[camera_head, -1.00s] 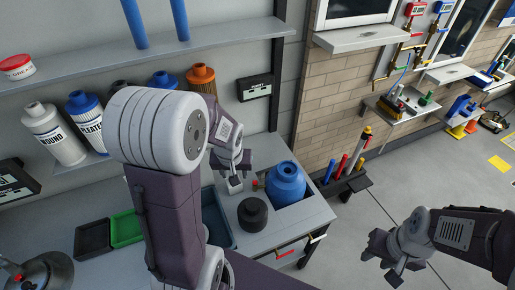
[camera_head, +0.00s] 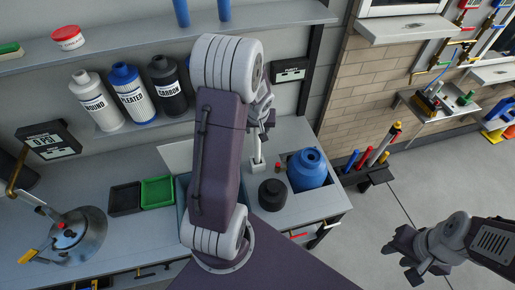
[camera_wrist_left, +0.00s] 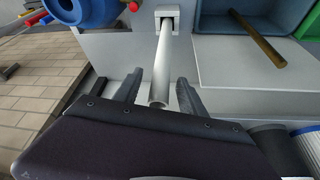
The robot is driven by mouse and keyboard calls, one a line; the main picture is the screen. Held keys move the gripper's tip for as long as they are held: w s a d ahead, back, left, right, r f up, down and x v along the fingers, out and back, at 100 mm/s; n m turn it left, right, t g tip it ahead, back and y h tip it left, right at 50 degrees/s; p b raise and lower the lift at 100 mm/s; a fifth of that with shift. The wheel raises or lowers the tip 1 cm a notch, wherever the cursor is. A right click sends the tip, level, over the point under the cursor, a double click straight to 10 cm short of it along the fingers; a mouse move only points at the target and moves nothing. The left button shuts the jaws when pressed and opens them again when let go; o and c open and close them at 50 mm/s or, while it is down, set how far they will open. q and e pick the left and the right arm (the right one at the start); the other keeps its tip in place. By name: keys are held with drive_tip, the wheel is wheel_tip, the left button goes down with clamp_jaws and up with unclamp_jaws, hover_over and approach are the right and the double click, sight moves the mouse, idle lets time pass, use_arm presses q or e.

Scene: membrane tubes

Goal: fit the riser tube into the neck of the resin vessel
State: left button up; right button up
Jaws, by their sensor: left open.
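The riser tube is a pale grey tube (camera_wrist_left: 161,68) standing in a small light holder (camera_wrist_left: 167,14) on the bench. In the head view the tube (camera_head: 257,148) stands left of the resin vessel, a blue tank (camera_head: 308,170) with a neck on top. My left gripper (camera_head: 264,116) is at the tube's upper end. In the left wrist view its open fingers (camera_wrist_left: 159,92) lie on either side of the tube's near end, and no contact shows. My right gripper (camera_head: 403,258) looks open and empty, off to the right above the floor. My left arm hides part of the bench.
A black round cap (camera_head: 272,192) sits just in front of the vessel. A blue tray (camera_wrist_left: 229,32) holding a brown stick (camera_wrist_left: 258,38) is beside the holder. Black (camera_head: 125,198) and green (camera_head: 157,192) trays are further left. Filter cartridges (camera_head: 133,95) line the shelf above.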

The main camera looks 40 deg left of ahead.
sight(257, 148)
use_arm(q)
drive_tip(key=x, duration=0.3)
drive_tip(key=shift+a+b, duration=0.1)
drive_tip(key=shift+b, duration=0.2)
drive_tip(key=shift+r, duration=0.1)
clamp_jaws()
idle(1.0)
